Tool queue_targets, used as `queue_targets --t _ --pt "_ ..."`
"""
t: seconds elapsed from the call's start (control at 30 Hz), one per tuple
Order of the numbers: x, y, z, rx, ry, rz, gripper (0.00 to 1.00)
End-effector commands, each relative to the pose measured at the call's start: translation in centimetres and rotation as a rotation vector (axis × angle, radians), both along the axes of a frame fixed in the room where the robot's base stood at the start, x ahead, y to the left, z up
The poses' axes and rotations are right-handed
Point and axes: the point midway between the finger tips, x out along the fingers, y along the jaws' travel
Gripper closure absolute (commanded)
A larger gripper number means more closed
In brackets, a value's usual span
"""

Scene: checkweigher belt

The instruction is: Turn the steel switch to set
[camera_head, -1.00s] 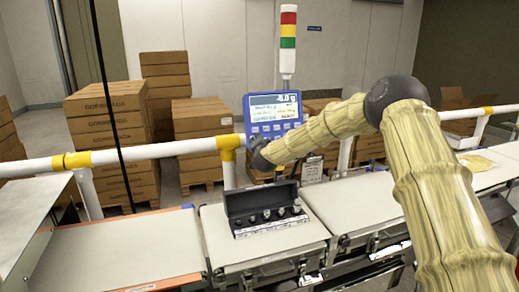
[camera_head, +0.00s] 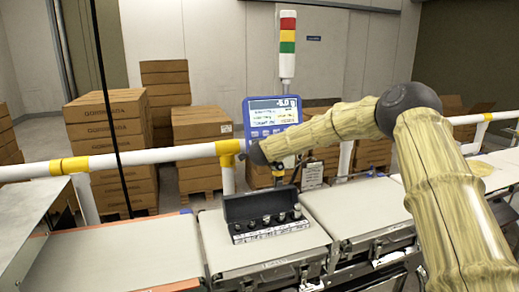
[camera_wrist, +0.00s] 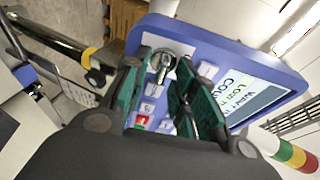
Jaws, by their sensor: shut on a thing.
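The steel switch (camera_wrist: 163,63) shows in the wrist view as a round metal knob near the corner of a blue control panel (camera_wrist: 225,58). My gripper (camera_wrist: 162,72) has its green-padded fingers on either side of the switch and is shut on it. The fingers partly cover it, and the marks around it cannot be read. In the head view the panel (camera_head: 254,106) stands on a post behind the belt. My gripper (camera_head: 258,155) is at its lower left corner, and the switch is hidden there.
An open black case of weights (camera_head: 232,208) sits on the middle belt section (camera_head: 215,245) below the panel. A white guard rail (camera_head: 135,160) runs behind the belts. A red, yellow and green light tower (camera_head: 288,45) rises above the panel. Stacked cartons (camera_head: 105,140) stand behind the rail.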

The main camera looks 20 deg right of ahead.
Motion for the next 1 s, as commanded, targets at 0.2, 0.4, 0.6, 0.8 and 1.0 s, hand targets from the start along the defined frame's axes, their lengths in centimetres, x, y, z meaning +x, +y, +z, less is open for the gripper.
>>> queue_targets --t 0.2,0.4,0.6,0.8,1.0 --pt "0.0 -0.2 0.0 0.013 0.0 -0.006 0.96" --pt "0.0 -0.2 0.0 0.013 0.0 -0.007 0.97" --pt "0.0 -0.1 0.0 0.013 0.001 -0.006 0.69" --pt "0.0 0.0 0.0 0.013 0.001 -0.004 0.69" --pt "-1.1 0.3 0.4 0.013 0.0 -0.004 0.69"
